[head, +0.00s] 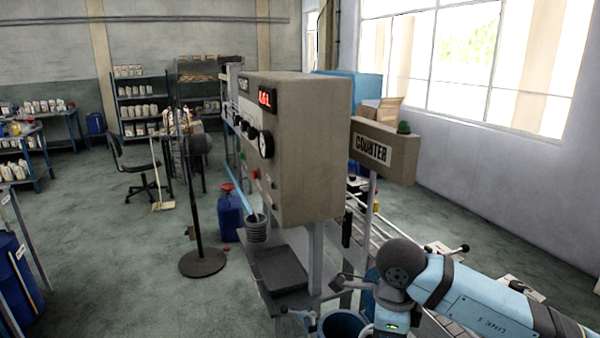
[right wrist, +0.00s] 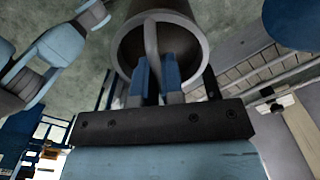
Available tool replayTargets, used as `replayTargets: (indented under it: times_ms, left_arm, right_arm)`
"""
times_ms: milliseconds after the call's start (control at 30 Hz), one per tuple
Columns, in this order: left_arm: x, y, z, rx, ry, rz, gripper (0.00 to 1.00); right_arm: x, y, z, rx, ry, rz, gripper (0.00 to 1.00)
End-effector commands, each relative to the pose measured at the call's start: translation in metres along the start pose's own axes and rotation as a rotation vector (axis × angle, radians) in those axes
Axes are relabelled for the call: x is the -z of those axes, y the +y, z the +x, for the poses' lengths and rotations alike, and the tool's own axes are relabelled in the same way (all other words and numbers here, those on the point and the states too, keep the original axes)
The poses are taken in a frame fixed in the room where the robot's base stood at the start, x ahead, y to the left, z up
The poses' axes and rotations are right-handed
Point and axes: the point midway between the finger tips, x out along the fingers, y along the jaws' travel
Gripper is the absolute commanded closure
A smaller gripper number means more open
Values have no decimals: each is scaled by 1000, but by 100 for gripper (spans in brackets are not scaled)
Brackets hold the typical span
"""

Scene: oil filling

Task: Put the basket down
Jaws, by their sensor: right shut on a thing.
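The basket (right wrist: 188,35) is a grey-brown round vessel with an upright strap handle in the right wrist view. My right gripper (right wrist: 155,72) is shut on this handle, with its blue fingers on either side of it. I look towards the open rim; what lies under the basket is hidden. In the head view my right arm comes in from the lower right, and its fingers cannot be made out. A blue round-rimmed vessel (head: 343,325) shows beside my wrist at the bottom edge; I cannot tell whether it is the held basket. My left gripper is not in view.
A filling machine (head: 300,150) with a red display stands in the middle, with a dark scale-like plate (head: 278,268) below it. A counter box (head: 385,150) and a roller conveyor (head: 378,228) lie to its right. A blue jerrycan (head: 230,217) stands on the floor behind.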

Motion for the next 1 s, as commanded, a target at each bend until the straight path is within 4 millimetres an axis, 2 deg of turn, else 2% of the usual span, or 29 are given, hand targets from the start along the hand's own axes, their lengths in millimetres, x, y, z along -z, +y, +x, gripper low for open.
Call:
replayTargets:
  times_ms: [700,833,1000]
  left_arm:
    - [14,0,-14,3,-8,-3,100]
    - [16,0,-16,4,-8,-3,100]
    - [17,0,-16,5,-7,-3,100]
  right_arm:
    - [80,10,27,-2,6,-1491,100]
    - [89,12,30,-4,8,-1684,100]
    - [95,14,32,-3,7,-1826,100]
